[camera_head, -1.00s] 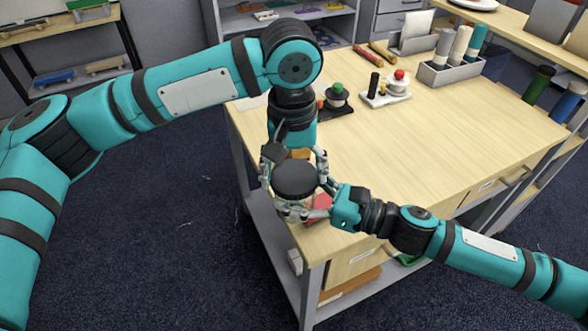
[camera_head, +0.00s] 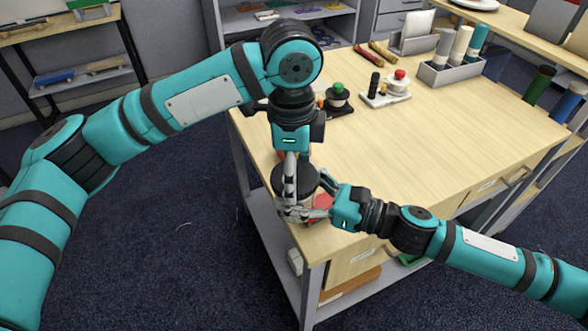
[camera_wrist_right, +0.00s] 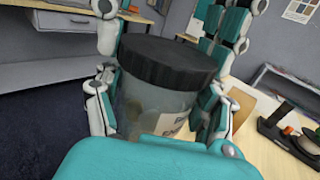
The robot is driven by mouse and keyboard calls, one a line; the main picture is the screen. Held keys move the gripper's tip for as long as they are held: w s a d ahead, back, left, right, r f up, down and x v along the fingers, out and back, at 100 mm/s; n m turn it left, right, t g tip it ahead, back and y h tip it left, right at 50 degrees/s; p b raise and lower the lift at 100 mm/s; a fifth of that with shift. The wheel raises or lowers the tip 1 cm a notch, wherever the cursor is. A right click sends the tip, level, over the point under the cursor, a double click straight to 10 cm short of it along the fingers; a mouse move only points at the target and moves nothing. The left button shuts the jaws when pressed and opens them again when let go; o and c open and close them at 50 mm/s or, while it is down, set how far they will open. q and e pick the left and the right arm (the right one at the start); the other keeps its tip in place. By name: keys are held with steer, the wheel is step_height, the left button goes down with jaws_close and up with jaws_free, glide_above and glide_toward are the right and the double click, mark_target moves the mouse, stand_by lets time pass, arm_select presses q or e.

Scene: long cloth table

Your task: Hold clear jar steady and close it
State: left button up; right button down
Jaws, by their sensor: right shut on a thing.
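The clear jar (camera_wrist_right: 155,105) has a pale printed label and some contents that show dimly. It stands upright near the table's front corner. A black lid (camera_head: 293,180) sits on its mouth and also shows in the right wrist view (camera_wrist_right: 170,60). My right gripper (camera_head: 310,207) is shut on the jar's body from the right side. My left gripper (camera_head: 290,200) points down over the lid, with one finger crossing in front of it. Its fingers flank the lid in the right wrist view (camera_wrist_right: 172,40). I cannot tell whether they press on the lid.
A red flat thing (camera_head: 320,205) lies at the table's front corner. A white stand with knobs (camera_head: 388,90) and a dark stand with a green knob (camera_head: 338,95) are farther back. A grey holder with rolls (camera_head: 450,75) stands at the back right. The table's middle (camera_head: 430,140) is clear.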

arm_select(q)
steer(key=o, duration=1.3)
steer(key=shift+s+r, duration=0.1)
steer(key=shift+r, duration=2.2)
